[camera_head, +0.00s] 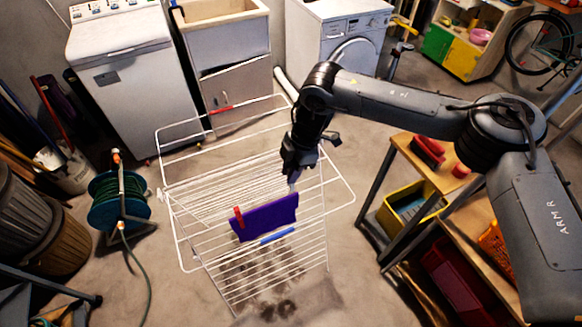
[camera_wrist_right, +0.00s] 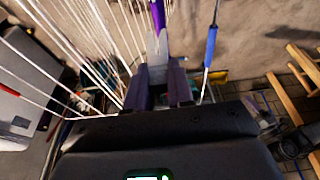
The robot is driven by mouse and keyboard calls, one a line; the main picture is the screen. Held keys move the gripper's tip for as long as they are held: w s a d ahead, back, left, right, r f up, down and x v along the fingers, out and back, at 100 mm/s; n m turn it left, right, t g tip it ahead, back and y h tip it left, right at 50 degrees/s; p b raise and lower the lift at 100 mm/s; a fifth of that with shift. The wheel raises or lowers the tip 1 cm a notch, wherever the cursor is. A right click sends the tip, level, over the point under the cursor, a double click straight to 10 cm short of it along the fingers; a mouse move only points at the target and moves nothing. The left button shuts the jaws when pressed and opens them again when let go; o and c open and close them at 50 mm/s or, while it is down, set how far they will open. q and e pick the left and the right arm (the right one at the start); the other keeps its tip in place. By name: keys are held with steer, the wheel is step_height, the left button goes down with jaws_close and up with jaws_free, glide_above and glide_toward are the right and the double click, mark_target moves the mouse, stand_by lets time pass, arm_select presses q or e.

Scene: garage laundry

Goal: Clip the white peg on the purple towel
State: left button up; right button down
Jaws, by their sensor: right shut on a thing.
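The purple towel (camera_head: 266,218) hangs over a wire of the white drying rack, and part of it shows at the top of the right wrist view (camera_wrist_right: 157,14). My right gripper (camera_head: 292,178) is just above the towel's right end. It is shut on the white peg (camera_wrist_right: 157,48), which points from between the fingers (camera_wrist_right: 160,78) toward the towel. The peg's tip is at or very near the towel's top edge; I cannot tell whether it grips the cloth. A red peg (camera_head: 239,217) sits on the towel's left end. My left gripper is out of view.
The drying rack (camera_head: 178,243) stands mid-floor. A wooden bench (camera_head: 408,150) stands right, a hose reel (camera_head: 118,200) left.

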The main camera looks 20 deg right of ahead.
mark_target(291, 189)
steer(key=shift+f+b, duration=0.35)
steer(key=shift+f, duration=1.2)
steer(key=shift+f+b, duration=0.35)
steer(key=shift+f, duration=2.6)
steer(key=c, duration=0.9)
jaws_free()
steer(key=shift+r, duration=0.15)
